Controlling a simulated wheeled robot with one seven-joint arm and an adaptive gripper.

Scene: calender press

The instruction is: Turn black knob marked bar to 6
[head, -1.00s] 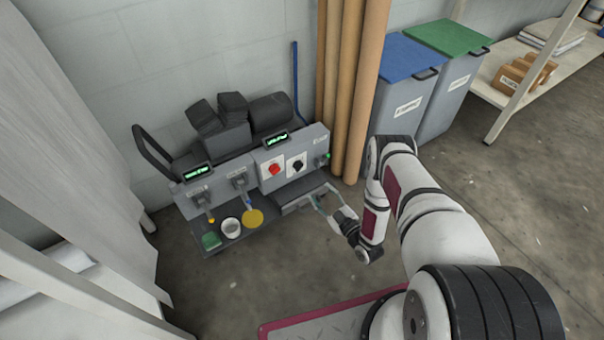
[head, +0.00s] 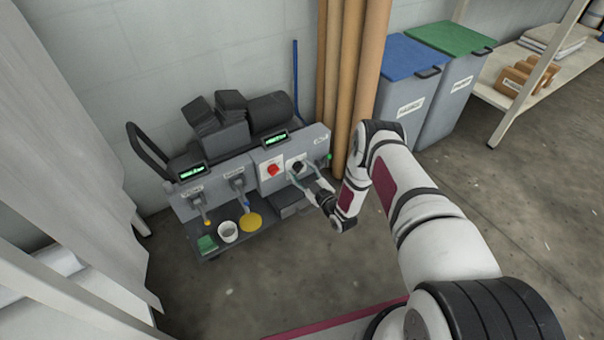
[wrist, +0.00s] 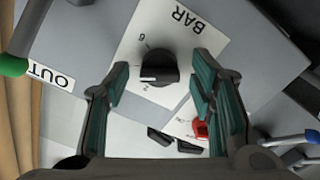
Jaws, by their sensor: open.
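The black knob (wrist: 159,68) sits on a white plate marked BAR (wrist: 187,20) in the wrist view. A pale line on the knob's edge lies near one of the scale marks; a 6 and a 2 are readable on the plate. In the head view the knob (head: 298,166) is on the right half of the grey machine front. My gripper (head: 305,178) is open in front of it. In the wrist view my gripper's teal-padded fingers (wrist: 158,82) stand on either side of the knob, with gaps; I cannot tell how far off it is.
A red knob (head: 273,169) sits left of the black one. A green-tipped part (head: 328,157) is at the machine's right end, and an OUT label (wrist: 51,78) is near it. Cardboard tubes (head: 345,90) stand behind right. A tray below holds a white cup (head: 228,232).

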